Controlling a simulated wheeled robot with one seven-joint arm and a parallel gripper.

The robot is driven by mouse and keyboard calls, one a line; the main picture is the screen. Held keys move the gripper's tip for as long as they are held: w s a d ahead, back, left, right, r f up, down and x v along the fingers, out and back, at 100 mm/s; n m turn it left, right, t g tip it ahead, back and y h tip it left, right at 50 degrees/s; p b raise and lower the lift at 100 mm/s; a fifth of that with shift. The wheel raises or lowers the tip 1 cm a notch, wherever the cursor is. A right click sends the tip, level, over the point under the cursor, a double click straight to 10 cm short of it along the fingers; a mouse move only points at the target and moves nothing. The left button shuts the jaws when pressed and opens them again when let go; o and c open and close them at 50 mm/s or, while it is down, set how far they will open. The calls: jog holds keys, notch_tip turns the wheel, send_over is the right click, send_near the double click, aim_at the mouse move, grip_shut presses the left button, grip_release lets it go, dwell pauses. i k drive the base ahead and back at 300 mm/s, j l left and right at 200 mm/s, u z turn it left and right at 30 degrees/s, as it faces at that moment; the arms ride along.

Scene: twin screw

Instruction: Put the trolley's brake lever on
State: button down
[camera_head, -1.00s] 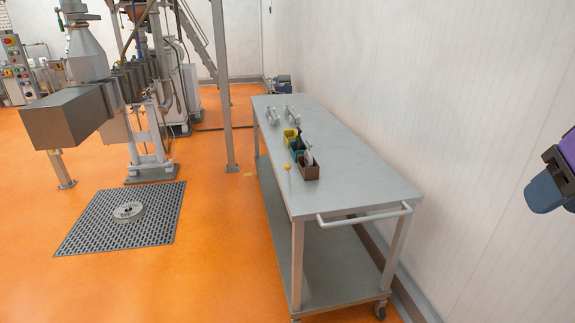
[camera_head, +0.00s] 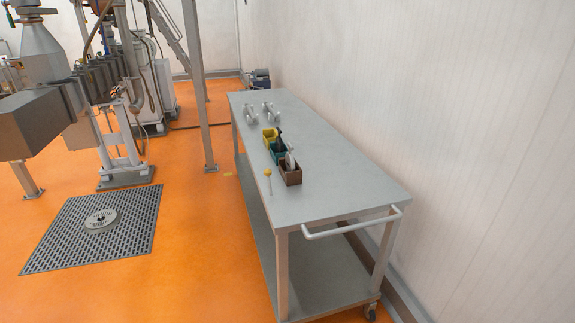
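The trolley (camera_head: 350,184) is a long grey metal table with a lower shelf (camera_head: 325,270), standing along the white wall. A thin upright stick with a yellow knob (camera_head: 268,172) shows at its left edge, near the brown bin; it looks like the brake lever. It is too small to tell how its base is fixed. The push handle (camera_head: 352,226) is a white bar at the near end. A dark caster (camera_head: 370,311) shows under the near right leg. My gripper is not in view.
Yellow, teal and brown bins (camera_head: 291,176) and two pale metal pieces (camera_head: 250,113) stand on the trolley top. A grey post (camera_head: 196,90) and machinery stand at the left. A floor grate (camera_head: 85,250) lies left of the trolley. Orange floor between them is clear.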

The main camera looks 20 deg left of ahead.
aim_at(267, 172)
jog(key=i+j+z, duration=0.3)
jog(key=j, duration=0.7)
jog(key=j+z, duration=0.35)
jog(key=j, duration=0.6)
jog(key=j+z, duration=0.15)
jog(key=j, duration=3.55)
jog(key=k, duration=0.05)
